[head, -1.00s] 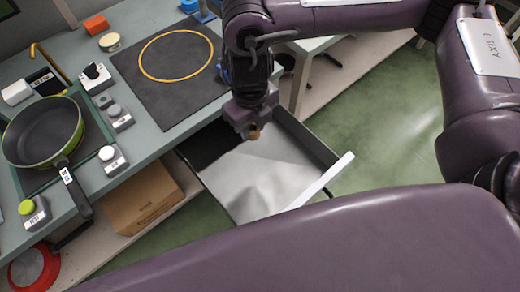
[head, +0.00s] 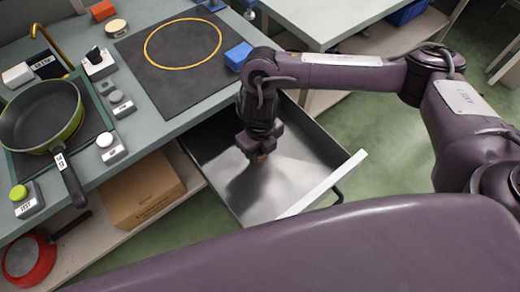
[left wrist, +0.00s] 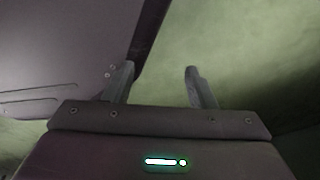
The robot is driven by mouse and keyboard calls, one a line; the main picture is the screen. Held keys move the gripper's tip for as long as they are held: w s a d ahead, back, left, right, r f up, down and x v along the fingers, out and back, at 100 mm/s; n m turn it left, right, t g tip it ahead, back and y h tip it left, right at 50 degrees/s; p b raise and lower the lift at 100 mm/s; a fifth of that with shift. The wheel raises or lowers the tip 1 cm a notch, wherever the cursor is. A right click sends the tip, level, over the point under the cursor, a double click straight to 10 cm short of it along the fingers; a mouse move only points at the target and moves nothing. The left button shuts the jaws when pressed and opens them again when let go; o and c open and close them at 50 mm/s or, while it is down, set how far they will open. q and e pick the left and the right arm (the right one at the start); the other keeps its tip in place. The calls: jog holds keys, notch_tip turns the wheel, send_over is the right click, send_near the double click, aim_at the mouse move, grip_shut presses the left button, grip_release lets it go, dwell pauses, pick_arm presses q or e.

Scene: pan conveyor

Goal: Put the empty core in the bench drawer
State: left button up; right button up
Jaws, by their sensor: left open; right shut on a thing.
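The bench drawer (head: 300,153) is pulled open below the bench top in the head view. My right gripper (head: 261,156) points down over the inside of the drawer and is shut on the empty core (head: 262,158). Only a small brown end of the core shows below the jaws. The rest of it is hidden by the gripper. I cannot tell whether the core touches the drawer floor. My left gripper (left wrist: 155,85) is open and empty in the left wrist view, above green floor, with its fingers apart.
On the bench (head: 145,85) are a green pan (head: 45,115), a dark mat (head: 180,75) with a yellow ring, a blue block (head: 238,56) and several small control boxes. A cardboard box (head: 140,190) and a red pan (head: 28,258) are on the shelf below.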

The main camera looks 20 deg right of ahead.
jog(key=o, duration=0.9)
pick_arm(q)
jog(key=shift+w, duration=0.3)
pick_arm(e)
jog(key=shift+o, duration=0.2)
